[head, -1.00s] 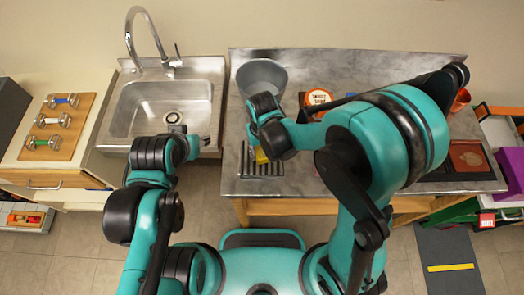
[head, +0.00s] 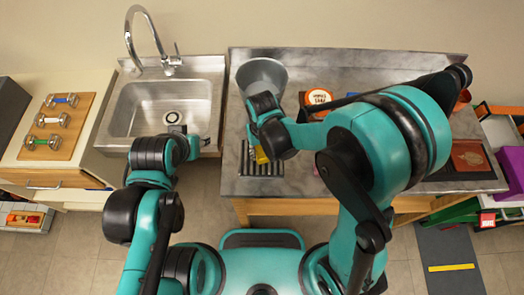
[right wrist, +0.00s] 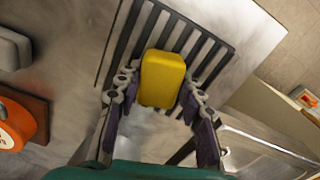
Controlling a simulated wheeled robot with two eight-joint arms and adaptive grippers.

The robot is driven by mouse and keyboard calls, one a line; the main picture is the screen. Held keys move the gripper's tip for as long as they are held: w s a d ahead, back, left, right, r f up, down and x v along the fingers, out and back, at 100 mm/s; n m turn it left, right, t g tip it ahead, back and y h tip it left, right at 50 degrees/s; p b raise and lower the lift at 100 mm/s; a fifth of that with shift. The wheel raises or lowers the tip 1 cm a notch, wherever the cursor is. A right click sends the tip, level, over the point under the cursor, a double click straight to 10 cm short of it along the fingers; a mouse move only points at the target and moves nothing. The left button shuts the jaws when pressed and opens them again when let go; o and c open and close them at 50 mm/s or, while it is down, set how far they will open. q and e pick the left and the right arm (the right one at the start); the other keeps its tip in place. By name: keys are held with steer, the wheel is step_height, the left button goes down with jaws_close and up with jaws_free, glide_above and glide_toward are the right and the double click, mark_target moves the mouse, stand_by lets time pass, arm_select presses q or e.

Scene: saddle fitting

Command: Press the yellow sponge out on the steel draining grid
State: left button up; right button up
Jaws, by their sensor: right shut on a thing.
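The yellow sponge (right wrist: 162,79) is between the fingers of my right gripper (right wrist: 160,90), which is shut on it. In the head view a small part of the sponge (head: 261,156) shows below the right wrist. The steel draining grid (right wrist: 205,50), with dark slots, lies under the sponge; it also shows in the head view (head: 262,169). I cannot tell whether the sponge touches the grid. My left gripper (head: 196,140) is near the front edge of the sink, and its fingers are too small to read.
A grey bucket (head: 262,75) stands on the counter behind the grid. An orange-lidded tub (head: 318,97) is to its right. The steel sink (head: 165,105) with its tap is to the left. The counter's front edge is close to the grid.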

stand_by(0.5)
steer(key=shift+r+p, duration=2.6)
steer(key=shift+r, duration=0.9)
steer(key=shift+d+f, duration=0.1)
